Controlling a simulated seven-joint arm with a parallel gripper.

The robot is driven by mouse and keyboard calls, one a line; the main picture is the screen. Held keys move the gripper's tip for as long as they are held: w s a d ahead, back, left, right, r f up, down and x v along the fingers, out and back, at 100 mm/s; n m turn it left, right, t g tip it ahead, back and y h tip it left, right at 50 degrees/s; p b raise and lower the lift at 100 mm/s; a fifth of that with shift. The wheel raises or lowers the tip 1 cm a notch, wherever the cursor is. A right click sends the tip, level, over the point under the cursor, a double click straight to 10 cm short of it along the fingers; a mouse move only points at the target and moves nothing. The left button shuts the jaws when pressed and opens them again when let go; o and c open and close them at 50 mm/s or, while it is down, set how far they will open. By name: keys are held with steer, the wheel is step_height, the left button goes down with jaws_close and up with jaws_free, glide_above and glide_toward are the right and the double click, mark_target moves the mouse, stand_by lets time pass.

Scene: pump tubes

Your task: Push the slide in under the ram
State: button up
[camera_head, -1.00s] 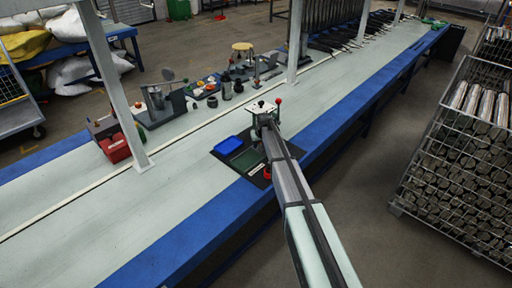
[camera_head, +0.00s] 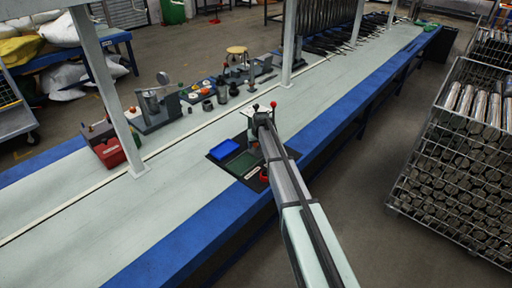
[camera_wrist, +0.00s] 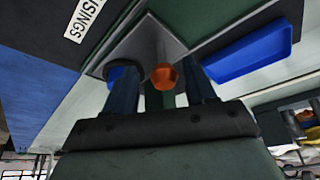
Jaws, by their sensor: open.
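My gripper (camera_wrist: 160,82) is open in the wrist view, with its two dark blue-grey fingers apart. An orange knob (camera_wrist: 163,77) shows between the fingertips, in front of a light grey plate (camera_wrist: 150,42). I cannot tell whether the fingers touch the knob, or for certain whether the plate is the slide. In the head view the press fixture, with a pale top (camera_head: 262,108) and a red ball knob (camera_head: 273,104), stands at the far end of my arm. My arm hides the fingertips, the slide and the space under the ram there.
A blue tray (camera_head: 222,150) and a green pad (camera_head: 243,162) lie on a dark mat beside the fixture. The tray also shows in the wrist view (camera_wrist: 245,52). A red box (camera_head: 109,153) and several tools stand along the bench's back.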

steer(key=v, duration=1)
steer(key=shift+r, duration=0.3)
steer(key=shift+s+d, duration=0.1)
steer(key=shift+s, duration=0.05)
steer(key=s+d+f+g, duration=0.2)
steer(key=s+f, duration=0.7)
steer(key=s, duration=0.3)
steer(key=s+d+f+m+g, duration=0.1)
steer(key=s+d+f+g, duration=0.1)
steer(key=s+f, duration=0.85)
steer(key=s+d+f+g, duration=0.15)
steer(key=s+f, duration=0.45)
steer(key=s, duration=0.8)
steer(key=s+d+f+g, duration=0.1)
steer(key=s+f, duration=0.3)
steer(key=s, duration=0.7)
steer(key=s+d+f+g, duration=0.2)
steer(key=s+f, duration=0.2)
steer(key=s, duration=0.6)
steer(key=s+d+f+m+g, duration=0.1)
steer(key=s+f, duration=0.4)
steer(key=s, duration=0.6)
steer(key=shift+s+d+g+h, duration=0.15)
steer(key=shift+s+g+h, duration=0.25)
steer(key=shift+g, duration=0.45)
